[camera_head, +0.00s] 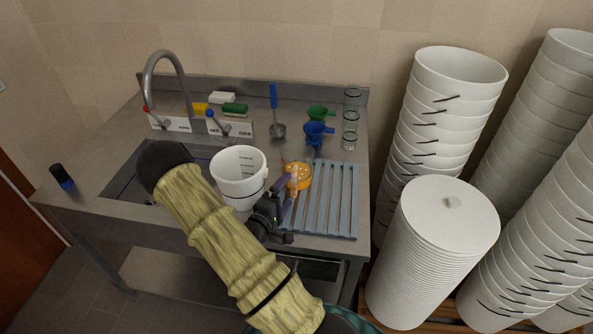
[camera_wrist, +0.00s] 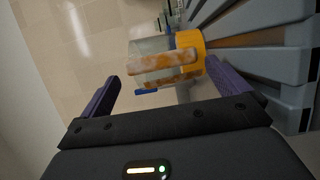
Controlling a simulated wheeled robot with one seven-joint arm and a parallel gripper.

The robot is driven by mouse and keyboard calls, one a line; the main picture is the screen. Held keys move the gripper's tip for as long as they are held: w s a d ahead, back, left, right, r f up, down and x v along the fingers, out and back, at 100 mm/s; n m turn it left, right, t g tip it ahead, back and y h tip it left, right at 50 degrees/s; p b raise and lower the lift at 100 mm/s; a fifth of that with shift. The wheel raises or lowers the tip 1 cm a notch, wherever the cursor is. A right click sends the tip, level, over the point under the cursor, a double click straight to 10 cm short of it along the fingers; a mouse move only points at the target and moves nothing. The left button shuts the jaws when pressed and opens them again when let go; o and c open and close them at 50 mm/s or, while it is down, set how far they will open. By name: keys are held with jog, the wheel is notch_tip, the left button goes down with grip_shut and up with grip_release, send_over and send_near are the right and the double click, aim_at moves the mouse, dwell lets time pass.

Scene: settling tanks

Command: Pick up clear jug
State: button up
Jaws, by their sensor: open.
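The clear jug (camera_head: 303,171) stands at the left edge of the blue-grey drain rack, just right of a white bucket. In the wrist view the jug (camera_wrist: 148,45) shows a see-through body, an orange band at the rack end and a stained orange-and-white handle (camera_wrist: 160,63). My gripper (camera_head: 287,197) is in front of the jug, close to it. In the wrist view my gripper (camera_wrist: 166,84) is open, its purple fingers spread to either side of the handle. I cannot tell whether they touch it. The jug's lower part is partly hidden in the head view.
The white bucket (camera_head: 238,170) stands close left of my gripper. The drain rack (camera_head: 335,200) lies to the right. Blue (camera_head: 318,130) and green (camera_head: 318,112) funnels and glass jars (camera_head: 350,130) stand behind. Tall bucket stacks (camera_head: 437,120) rise right of the counter.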

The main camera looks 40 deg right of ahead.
aim_at(291, 187)
jog(key=shift+d, duration=0.1)
jog(key=shift+w+d+r+p, duration=0.1)
jog(key=shift+d+p, duration=0.2)
jog(key=shift+p, duration=0.05)
jog(key=p+x, duration=0.2)
jog(key=x, duration=0.2)
jog(key=shift+d, duration=0.2)
jog(key=shift+f, duration=0.2)
jog(key=shift+c, duration=0.4)
jog(key=c, duration=0.9)
jog(key=shift+o, duration=0.2)
jog(key=shift+r, duration=0.1)
